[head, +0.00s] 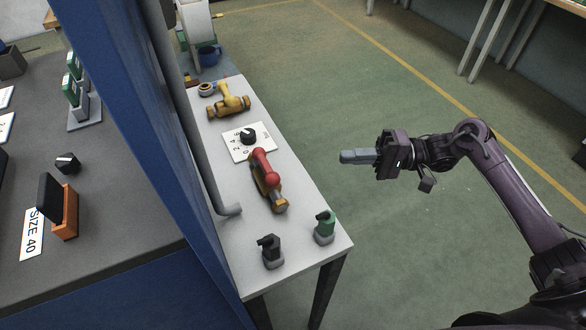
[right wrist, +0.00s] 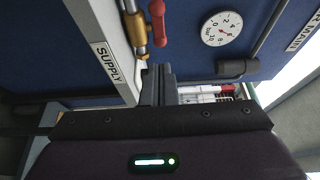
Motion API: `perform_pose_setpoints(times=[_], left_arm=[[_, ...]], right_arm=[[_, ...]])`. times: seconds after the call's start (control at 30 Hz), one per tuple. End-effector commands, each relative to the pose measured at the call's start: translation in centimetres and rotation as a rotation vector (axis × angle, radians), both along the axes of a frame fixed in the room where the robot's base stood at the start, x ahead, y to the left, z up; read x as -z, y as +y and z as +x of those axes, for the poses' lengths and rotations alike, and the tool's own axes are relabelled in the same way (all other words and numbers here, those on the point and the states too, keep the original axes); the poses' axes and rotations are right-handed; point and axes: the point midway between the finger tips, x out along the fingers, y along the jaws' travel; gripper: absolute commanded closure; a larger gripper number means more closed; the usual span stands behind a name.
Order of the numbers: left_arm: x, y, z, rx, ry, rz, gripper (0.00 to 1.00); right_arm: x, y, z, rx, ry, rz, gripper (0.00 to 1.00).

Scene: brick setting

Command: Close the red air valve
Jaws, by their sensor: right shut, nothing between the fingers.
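The red air valve has a red lever (head: 262,160) on a brass body (head: 276,197), lying on the white narrow bench in the head view. The lever looks roughly in line with the body. In the right wrist view a red lever (right wrist: 157,22) stands beside a brass pipe (right wrist: 136,28), roughly parallel to it. My right gripper (head: 346,157) is shut and empty, to the right of the bench over the floor and apart from the valve. Its shut fingers (right wrist: 158,84) show in the right wrist view below the brass pipe. My left gripper is not in view.
A yellow valve (head: 230,103) and a black knob (head: 248,135) on a numbered white plate sit farther back. Black (head: 270,251) and green (head: 325,226) fittings stand at the near end. A grey pipe and blue panel (head: 150,150) border the left.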

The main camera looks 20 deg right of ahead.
Motion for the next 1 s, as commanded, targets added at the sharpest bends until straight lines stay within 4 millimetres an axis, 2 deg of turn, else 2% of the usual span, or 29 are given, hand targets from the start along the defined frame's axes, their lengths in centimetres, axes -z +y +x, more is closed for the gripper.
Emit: perform_pose_setpoints(times=[0.27,0.43,0.57,0.9,1.0], left_arm=[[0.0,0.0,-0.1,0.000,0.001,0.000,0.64],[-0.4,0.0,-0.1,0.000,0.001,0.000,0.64],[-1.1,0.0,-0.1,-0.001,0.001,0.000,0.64],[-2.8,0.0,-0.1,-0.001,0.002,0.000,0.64],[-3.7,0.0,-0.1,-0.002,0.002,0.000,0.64]], right_arm=[[0.0,0.0,0.0,0.001,0.002,0.000,1.00],[-0.1,1.1,0.2,0.000,0.002,0.001,1.00],[-0.2,3.2,0.6,-0.002,0.000,0.004,1.00],[-0.3,10.3,2.1,0.000,-0.001,0.003,1.00],[-0.2,11.5,0.9,-0.001,0.003,0.002,1.00]])
